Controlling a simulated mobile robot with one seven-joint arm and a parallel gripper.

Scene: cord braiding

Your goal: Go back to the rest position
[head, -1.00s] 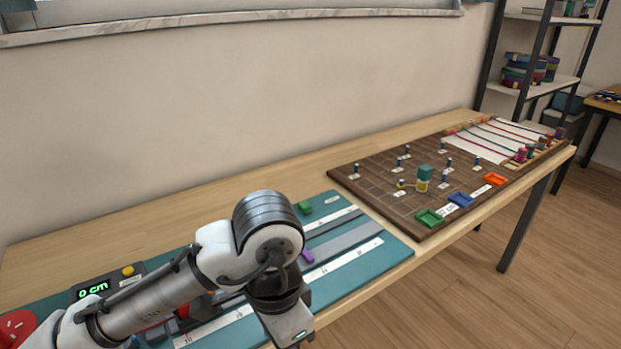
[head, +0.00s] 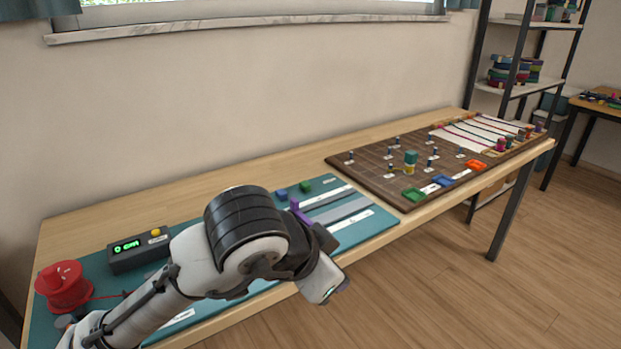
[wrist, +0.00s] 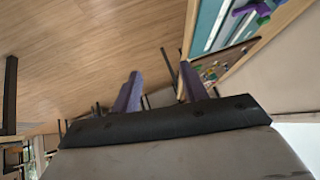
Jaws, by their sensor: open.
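My gripper (wrist: 162,88) shows in the wrist view with its two purple-grey fingers apart and nothing between them. Beyond the fingers are the wooden floor and, to the right, the table edge. In the head view my arm bends in front of the table's near edge, and its end hangs over that edge. The fingers cannot be made out clearly there. My arm hides part of the teal mat (head: 368,229).
The teal mat holds a red spool (head: 64,285), a counter box (head: 139,249) reading 0 cm, a purple piece (head: 299,212) and small blue and green blocks. A brown pegboard (head: 374,179) lies further right. Floor (head: 450,300) in front is clear.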

